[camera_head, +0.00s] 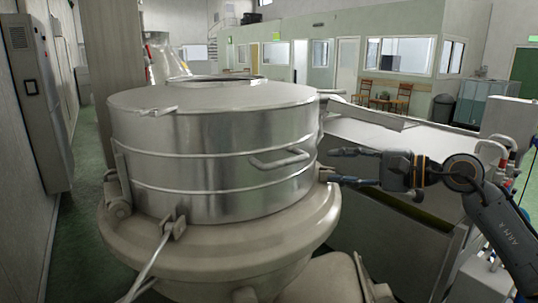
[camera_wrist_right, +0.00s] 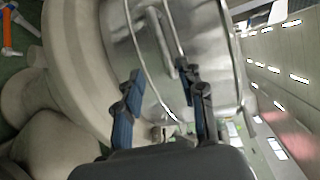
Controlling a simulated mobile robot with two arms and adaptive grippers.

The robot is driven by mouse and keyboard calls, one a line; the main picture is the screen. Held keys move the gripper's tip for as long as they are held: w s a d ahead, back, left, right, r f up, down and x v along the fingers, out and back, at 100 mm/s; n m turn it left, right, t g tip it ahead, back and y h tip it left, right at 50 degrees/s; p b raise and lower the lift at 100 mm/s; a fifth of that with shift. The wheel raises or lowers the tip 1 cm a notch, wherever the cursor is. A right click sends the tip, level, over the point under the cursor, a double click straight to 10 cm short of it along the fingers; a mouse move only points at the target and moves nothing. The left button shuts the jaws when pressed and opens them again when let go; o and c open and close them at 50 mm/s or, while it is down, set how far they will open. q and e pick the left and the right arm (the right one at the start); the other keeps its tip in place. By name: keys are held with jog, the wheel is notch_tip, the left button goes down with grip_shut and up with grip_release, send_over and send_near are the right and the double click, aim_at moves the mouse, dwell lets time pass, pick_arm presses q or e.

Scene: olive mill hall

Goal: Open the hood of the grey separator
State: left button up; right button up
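The grey separator's hood (camera_head: 215,140) is a wide metal drum with a flat lid. It sits down level on the separator's broad rim (camera_head: 235,245). A bar handle (camera_head: 280,160) sticks out from its front right side. My right gripper (camera_head: 337,166) is to the right of the hood, its two fingers apart and pointing at it, with nothing between them. In the right wrist view, the open fingers (camera_wrist_right: 160,88) face the shiny hood wall (camera_wrist_right: 205,35), with a bar that looks like the handle ahead of them. I cannot tell the exact gap. My left gripper is not in view.
A long pale machine cover (camera_head: 400,145) lies behind and to the right of my right gripper. A grey cabinet (camera_head: 38,100) stands at the left wall, with a strip of green floor (camera_head: 85,195) beside it. Chairs (camera_head: 404,97) are far back.

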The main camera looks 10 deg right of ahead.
aim_at(291, 162)
jog(key=shift+n, duration=0.4)
jog(key=p+x, duration=0.2)
jog(key=x, duration=0.2)
jog(key=p+x, duration=0.2)
jog(key=x, duration=0.1)
jog(key=p+x, duration=0.2)
jog(key=x, duration=0.2)
jog(key=shift+w+a+r, duration=0.25)
jog(key=shift+w, duration=0.05)
jog(key=shift+w+a+f+p, duration=0.35)
jog(key=shift+w+a, duration=0.15)
jog(key=shift+w, duration=0.1)
grip_shut()
